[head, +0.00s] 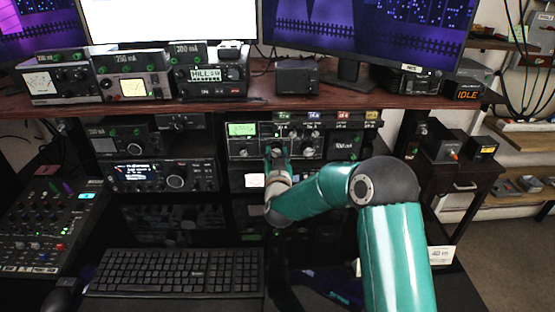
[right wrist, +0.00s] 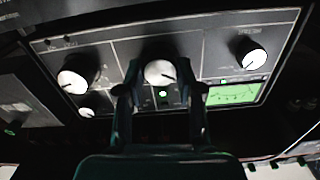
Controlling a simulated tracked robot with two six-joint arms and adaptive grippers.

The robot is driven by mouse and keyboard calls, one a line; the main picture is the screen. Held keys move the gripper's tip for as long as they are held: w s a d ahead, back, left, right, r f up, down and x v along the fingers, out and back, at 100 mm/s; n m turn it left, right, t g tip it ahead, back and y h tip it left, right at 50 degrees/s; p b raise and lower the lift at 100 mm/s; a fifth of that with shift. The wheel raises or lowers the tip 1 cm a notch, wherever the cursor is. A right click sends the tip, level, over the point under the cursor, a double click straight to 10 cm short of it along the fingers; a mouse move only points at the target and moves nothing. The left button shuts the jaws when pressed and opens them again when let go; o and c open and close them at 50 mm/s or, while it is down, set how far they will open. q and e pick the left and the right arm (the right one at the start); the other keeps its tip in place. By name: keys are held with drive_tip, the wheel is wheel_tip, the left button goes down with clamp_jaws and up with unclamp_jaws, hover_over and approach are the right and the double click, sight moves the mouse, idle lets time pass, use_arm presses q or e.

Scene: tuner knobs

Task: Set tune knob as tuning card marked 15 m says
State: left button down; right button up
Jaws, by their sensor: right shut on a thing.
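The tuner panel (head: 327,125) stands under the desk shelf in the head view, with a lit green display (head: 242,129) at its left. Several small coloured cards (head: 342,115) line its top edge; their writing is too small to read. My right gripper (head: 277,152) reaches the panel's front. In the right wrist view my right gripper (right wrist: 160,82) is shut on a white knob (right wrist: 160,72), one finger on either side. The knob's dark pointer line shows between the fingers; its label cannot be read. My left gripper is not in view.
Other white knobs (right wrist: 75,80) and (right wrist: 252,58) sit on either side of the held one. A smaller knob (right wrist: 87,112) is near the panel edge. A keyboard (head: 175,270) and mixer (head: 45,235) lie left of my right arm. Radios (head: 162,176) stand left of the panel.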

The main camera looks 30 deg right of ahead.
drive_tip(key=m+b, duration=0.1)
drive_tip(key=b, duration=0.1)
drive_tip(key=m+b, duration=0.2)
drive_tip(key=b, duration=0.1)
drive_tip(key=shift+d+f+b, duration=0.15)
drive_tip(key=shift+f+b, duration=0.15)
drive_tip(key=shift+b, duration=0.05)
drive_tip(key=shift+r+m+b, duration=0.2)
drive_tip(key=shift+m+b, duration=0.45)
drive_tip(key=shift+m, duration=0.25)
drive_tip(key=shift+r, duration=0.1)
drive_tip(key=o, duration=1.1)
drive_tip(key=shift+s, duration=0.1)
drive_tip(key=shift+o, duration=0.4)
